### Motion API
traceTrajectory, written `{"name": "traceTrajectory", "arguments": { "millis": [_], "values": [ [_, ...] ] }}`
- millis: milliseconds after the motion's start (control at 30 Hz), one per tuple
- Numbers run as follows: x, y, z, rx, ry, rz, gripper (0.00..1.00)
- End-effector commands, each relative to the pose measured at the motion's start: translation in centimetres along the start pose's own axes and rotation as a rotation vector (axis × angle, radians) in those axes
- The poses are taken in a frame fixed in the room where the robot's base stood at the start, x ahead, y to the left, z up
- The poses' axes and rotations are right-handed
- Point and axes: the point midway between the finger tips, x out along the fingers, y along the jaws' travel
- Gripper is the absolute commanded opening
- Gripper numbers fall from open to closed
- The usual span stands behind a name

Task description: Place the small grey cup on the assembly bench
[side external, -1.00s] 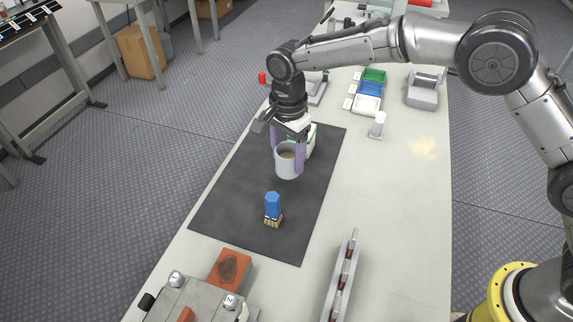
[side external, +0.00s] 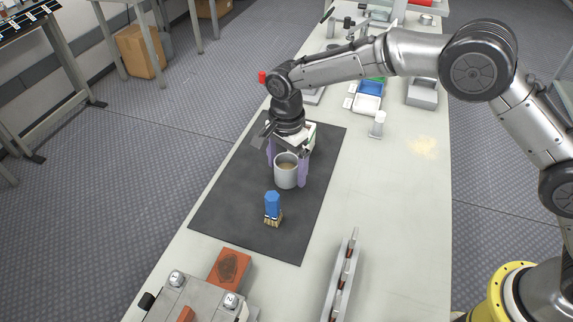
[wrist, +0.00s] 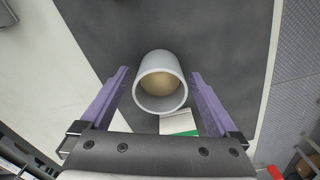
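The small grey cup (side external: 286,176) stands upright on the dark mat on the pale assembly bench (side external: 385,200). A tan inside shows through its open top in the wrist view (wrist: 160,92). My gripper (side external: 287,169) is low over the mat, with its purple fingers on either side of the cup. In the wrist view my gripper (wrist: 160,80) is open, with a gap between the cup and each finger. The underside of the cup is hidden, so its contact with the mat cannot be seen directly.
A blue-handled brush (side external: 273,208) stands on the mat (side external: 225,205) in front of the cup. A white and green object (wrist: 178,122) lies close behind the cup. A brick-red block (side external: 230,268) and a metal rail (side external: 343,275) are nearer the camera. The right bench area is mostly clear.

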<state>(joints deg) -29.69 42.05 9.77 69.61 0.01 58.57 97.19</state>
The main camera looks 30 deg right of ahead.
Motion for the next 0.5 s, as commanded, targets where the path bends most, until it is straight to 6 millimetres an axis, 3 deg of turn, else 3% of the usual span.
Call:
{"name": "traceTrajectory", "arguments": {
  "millis": [267, 500],
  "values": [
    [-0.5, 0.0, 0.0, 0.000, 0.000, -0.002, 0.96],
    [-4.3, -0.1, 0.0, 0.000, -0.001, -0.005, 0.96]
  ]
}}
